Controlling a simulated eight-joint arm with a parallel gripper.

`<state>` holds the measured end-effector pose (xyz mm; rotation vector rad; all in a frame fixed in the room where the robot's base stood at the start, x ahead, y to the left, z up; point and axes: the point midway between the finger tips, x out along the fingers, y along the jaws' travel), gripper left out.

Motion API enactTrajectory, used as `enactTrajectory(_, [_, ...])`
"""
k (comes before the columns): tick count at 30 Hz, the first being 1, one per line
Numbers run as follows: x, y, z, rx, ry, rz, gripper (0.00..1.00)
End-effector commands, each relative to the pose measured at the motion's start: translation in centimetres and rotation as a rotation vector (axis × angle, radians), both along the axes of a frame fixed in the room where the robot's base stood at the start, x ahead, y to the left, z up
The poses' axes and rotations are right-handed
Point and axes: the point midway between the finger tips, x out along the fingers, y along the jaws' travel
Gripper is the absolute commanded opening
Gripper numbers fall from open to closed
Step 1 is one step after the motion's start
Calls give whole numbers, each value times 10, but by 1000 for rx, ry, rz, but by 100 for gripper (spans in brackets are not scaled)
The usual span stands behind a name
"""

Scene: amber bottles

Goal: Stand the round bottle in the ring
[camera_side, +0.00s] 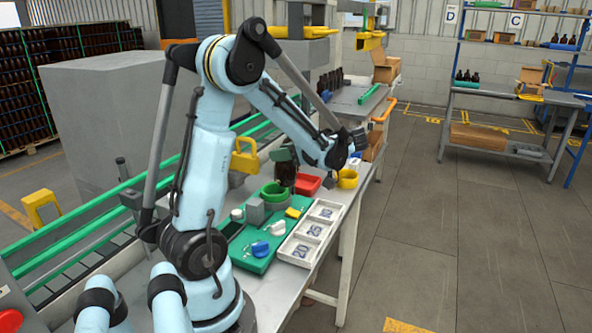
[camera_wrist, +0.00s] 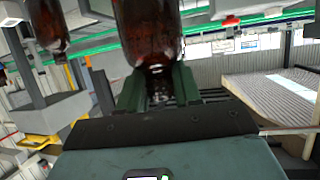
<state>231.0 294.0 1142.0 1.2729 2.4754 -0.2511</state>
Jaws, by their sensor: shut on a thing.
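An amber bottle (camera_side: 286,174) hangs upright below my gripper (camera_side: 283,155) in the side view. In the wrist view, the brown glass bottle (camera_wrist: 150,30) stands between the dark green jaws of my gripper (camera_wrist: 157,82), which are shut on it. A green ring (camera_side: 273,191) sits on the green mat (camera_side: 253,262), just in front of and left of the bottle. The bottle's base is partly hidden near the ring, so I cannot tell its height or whether it touches anything. The ring cannot be made out in the wrist view.
A grey block (camera_side: 254,211), a yellow block (camera_side: 293,213), blue and white small items, and a white tray (camera_side: 296,249) with compartments lie near the ring. A red bin (camera_side: 308,185) and a yellow round container (camera_side: 347,179) stand behind. Another dark bottle (camera_wrist: 45,25) shows in the wrist view.

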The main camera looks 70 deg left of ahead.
Motion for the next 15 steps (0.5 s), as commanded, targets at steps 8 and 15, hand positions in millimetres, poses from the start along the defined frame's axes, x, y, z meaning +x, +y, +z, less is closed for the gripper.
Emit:
enactTrajectory(8, [-19, 38, -25, 1, 0, 1, 1])
enactTrajectory(15, [-20, 41, -42, 0, 0, -1, 1])
